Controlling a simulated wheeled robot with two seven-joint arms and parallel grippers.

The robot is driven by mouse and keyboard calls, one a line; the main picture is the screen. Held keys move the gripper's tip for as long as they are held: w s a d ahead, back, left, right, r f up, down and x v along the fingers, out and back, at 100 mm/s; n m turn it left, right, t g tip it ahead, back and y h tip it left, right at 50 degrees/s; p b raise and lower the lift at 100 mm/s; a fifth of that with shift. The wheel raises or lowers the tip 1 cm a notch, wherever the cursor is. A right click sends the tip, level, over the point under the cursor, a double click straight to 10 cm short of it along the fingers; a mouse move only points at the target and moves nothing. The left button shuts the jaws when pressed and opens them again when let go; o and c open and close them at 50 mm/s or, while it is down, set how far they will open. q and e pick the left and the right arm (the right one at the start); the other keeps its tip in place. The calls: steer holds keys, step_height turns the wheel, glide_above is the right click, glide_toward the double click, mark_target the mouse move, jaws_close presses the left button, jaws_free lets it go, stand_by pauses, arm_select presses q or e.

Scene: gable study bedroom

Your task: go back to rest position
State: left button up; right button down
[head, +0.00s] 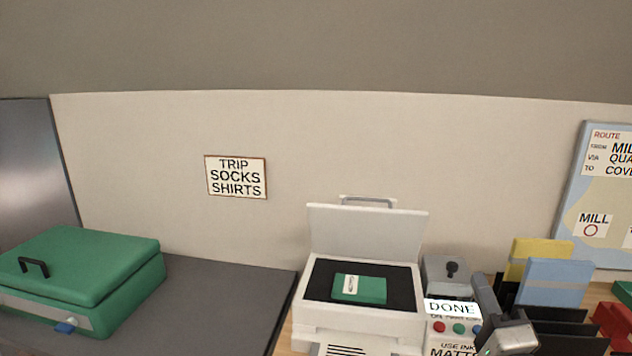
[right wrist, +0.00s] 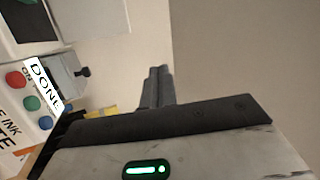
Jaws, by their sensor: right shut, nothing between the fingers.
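My right gripper (head: 486,296) is at the lower right of the head view, in front of the right side of the printer's control panel. In the right wrist view its two grey fingers (right wrist: 157,87) are together with nothing between them. The gripper is clear of the printer's tray area. My left gripper is not in view.
A white printer (head: 358,318) stands open with a green card or booklet (head: 372,290) on its dark bed. Its panel shows a DONE sign (head: 451,308). A green suitcase (head: 125,285) lies closed at left. Yellow and blue folders (head: 556,282) stand right of my gripper.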

steer(key=s+a+f+n+g+y, duration=0.4)
steer(key=s+a+f+n+y, duration=0.15)
steer(key=f+n, duration=0.5)
steer(key=s+d+f+n+g+h, duration=0.2)
steer(key=s+f+n+g, duration=0.35)
steer(key=s+f, duration=0.35)
steer(key=s+d+f+n+g+h, duration=0.2)
steer(key=s+d+f+n+g, duration=0.15)
steer(key=s+f+n, duration=0.5)
steer(key=w+a+m, duration=0.2)
steer(key=a+m, duration=0.4)
steer(key=a, duration=0.4)
steer(key=shift+w+a+f+t+y, duration=0.15)
steer(key=shift+a+f+t+y, duration=0.2)
steer(key=shift+f+y, duration=0.1)
